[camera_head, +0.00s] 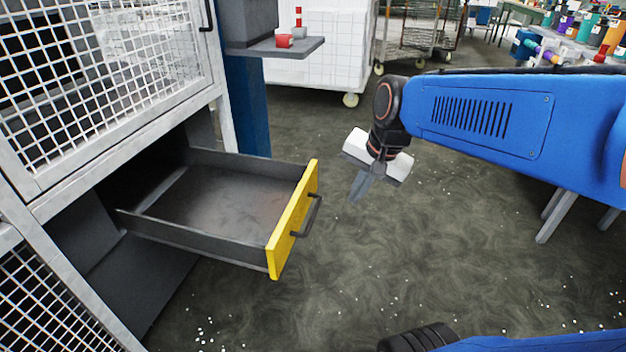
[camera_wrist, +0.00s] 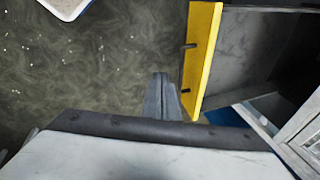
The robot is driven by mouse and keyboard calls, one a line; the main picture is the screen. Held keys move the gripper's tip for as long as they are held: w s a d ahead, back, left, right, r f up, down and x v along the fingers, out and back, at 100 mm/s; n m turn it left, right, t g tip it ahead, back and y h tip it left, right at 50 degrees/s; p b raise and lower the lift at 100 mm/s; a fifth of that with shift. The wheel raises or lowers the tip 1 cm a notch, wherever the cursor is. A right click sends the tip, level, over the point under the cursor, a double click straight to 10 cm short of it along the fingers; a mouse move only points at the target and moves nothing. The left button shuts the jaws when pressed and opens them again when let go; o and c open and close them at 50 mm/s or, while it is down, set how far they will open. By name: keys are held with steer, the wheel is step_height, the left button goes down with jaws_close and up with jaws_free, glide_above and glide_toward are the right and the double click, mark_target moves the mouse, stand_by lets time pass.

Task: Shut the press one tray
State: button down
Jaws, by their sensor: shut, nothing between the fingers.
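The press one tray (camera_head: 225,205) is a dark grey drawer pulled well out of the press frame. It looks empty in the head view. Its yellow front (camera_head: 294,220) carries a dark bar handle (camera_head: 307,217). My gripper (camera_head: 357,188) is to the right of the yellow front, apart from it in the head view, fingers pointing down and shut with nothing held. In the wrist view, the shut fingers (camera_wrist: 163,90) show just left of the yellow front (camera_wrist: 201,65); I cannot tell if they touch it.
The press cabinet (camera_head: 115,185) with white mesh doors stands at the left. A white wheeled cart (camera_head: 320,50) stands at the back. Speckled floor right of the tray is free.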

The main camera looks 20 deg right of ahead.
steer(key=w+d+f+m+y, duration=0.1)
steer(key=w+d+m, duration=0.1)
steer(key=w+m, duration=0.65)
steer(key=m+g+y, duration=0.1)
steer(key=m, duration=0.6)
glide_above(320, 197)
step_height(320, 197, down, 12)
steer(key=shift+a+f, duration=0.1)
steer(key=shift+f, duration=0.1)
steer(key=shift+w+a, duration=0.5)
steer(key=shift+a, duration=0.2)
